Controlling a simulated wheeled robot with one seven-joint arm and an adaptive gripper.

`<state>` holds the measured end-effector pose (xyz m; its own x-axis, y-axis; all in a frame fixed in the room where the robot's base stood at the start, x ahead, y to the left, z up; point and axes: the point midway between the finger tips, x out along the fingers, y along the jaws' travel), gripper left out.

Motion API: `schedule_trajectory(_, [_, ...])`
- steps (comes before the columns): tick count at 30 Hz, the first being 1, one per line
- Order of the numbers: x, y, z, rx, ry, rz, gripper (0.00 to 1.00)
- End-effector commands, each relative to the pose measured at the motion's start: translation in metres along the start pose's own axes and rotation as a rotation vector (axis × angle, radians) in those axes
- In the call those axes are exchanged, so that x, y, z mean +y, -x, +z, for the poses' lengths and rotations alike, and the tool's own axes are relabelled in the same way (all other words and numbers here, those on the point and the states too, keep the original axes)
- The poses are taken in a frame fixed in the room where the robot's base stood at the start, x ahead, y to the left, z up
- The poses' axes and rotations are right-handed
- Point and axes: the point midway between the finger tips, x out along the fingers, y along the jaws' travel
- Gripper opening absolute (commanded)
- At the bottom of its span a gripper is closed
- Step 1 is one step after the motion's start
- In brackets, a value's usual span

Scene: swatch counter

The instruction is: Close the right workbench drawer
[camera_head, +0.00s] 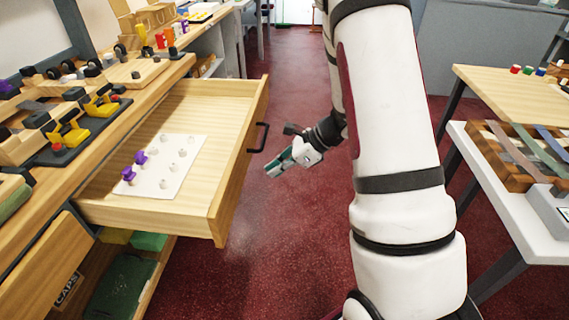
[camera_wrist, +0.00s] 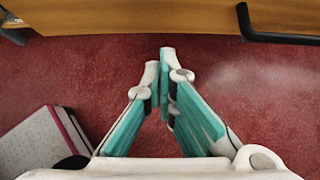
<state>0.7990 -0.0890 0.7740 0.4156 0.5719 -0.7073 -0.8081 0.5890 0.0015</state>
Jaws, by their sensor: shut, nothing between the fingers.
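The workbench drawer (camera_head: 228,175) is pulled far out in the head view. Its black handle (camera_head: 260,137) is on the front panel facing my arm. Inside lies a white sheet (camera_head: 165,168) with two purple pieces (camera_head: 135,166) and several pale ones. My gripper (camera_head: 272,172) is shut and empty, just right of the drawer front and apart from it. In the wrist view my gripper (camera_wrist: 160,55) has its fingertips together above the red floor. The drawer front (camera_wrist: 150,12) crosses the top there, with the handle (camera_wrist: 275,35) to the right of the fingers.
The workbench (camera_head: 150,85) on the left carries several blocks and tools. A drawer labelled CAPS (camera_head: 35,270) is at the lower left. A white table (camera_head: 515,205) with a wooden rack stands right. Red floor (camera_head: 285,80) is clear between them.

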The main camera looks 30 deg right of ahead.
Motion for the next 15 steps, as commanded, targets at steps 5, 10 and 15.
schedule_trajectory(5, [0.001,-0.037,-0.001,0.001,0.002,0.003,0.0])
schedule_trajectory(10, [0.0,-0.053,0.018,-0.001,0.005,0.001,0.0])
schedule_trajectory(15, [0.0,-0.061,0.027,0.0,0.004,0.001,0.0])
